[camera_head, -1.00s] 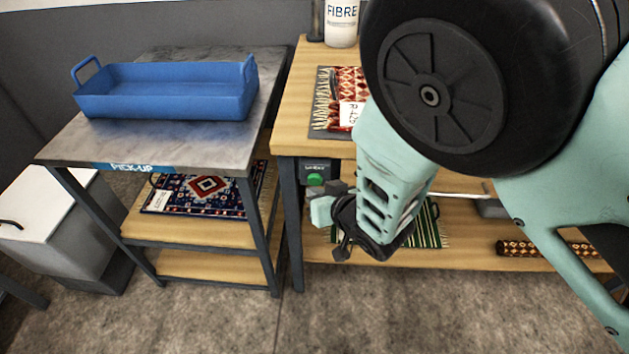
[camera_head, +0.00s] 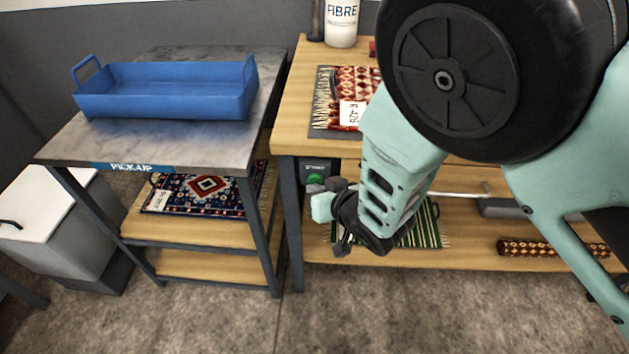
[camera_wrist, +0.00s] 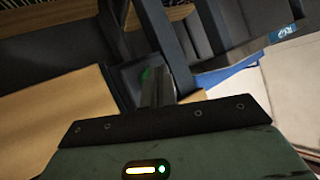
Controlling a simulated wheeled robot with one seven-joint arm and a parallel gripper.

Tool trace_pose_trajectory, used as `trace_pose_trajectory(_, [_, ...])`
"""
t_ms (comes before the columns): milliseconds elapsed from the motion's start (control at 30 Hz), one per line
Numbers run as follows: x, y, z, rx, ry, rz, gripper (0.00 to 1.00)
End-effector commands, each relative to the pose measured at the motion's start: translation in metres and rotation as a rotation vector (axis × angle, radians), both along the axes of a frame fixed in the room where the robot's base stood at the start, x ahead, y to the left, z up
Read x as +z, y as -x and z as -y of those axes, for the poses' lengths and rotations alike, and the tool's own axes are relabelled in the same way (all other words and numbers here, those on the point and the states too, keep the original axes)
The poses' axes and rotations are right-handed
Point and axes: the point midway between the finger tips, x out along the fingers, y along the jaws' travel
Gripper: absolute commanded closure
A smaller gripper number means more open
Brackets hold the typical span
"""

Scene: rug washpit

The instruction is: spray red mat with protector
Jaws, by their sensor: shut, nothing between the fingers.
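The red mat (camera_head: 353,88) has a cream pattern, a fringe and a white tag reading R-426. It lies on a dark board on the wooden bench, and my arm hides its right part. A white bottle (camera_head: 342,24) labelled FIBRE stands behind it, its top cut off by the frame; I cannot tell whether it is the protector. My gripper (camera_head: 326,215) is in front of the bench, below its top, beside a green button on the bench frame. In the wrist view its fingers (camera_wrist: 158,88) are shut together and hold nothing.
A blue tray (camera_head: 165,100) sits on the grey PICK-UP table (camera_head: 150,140) at left. A blue patterned rug (camera_head: 205,195) lies on its shelf. A green striped rug (camera_head: 428,232) and a rolled rug (camera_head: 540,248) lie on the bench's lower shelf. A white-lidded bin (camera_head: 50,215) stands far left.

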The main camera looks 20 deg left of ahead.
Motion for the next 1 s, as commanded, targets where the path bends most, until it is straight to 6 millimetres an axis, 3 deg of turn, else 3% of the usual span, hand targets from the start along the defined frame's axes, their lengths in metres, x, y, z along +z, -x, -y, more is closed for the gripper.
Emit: trace_pose_trajectory(1000, [0.0003, -0.0083, -0.0025, 0.001, -0.001, 0.001, 1.0])
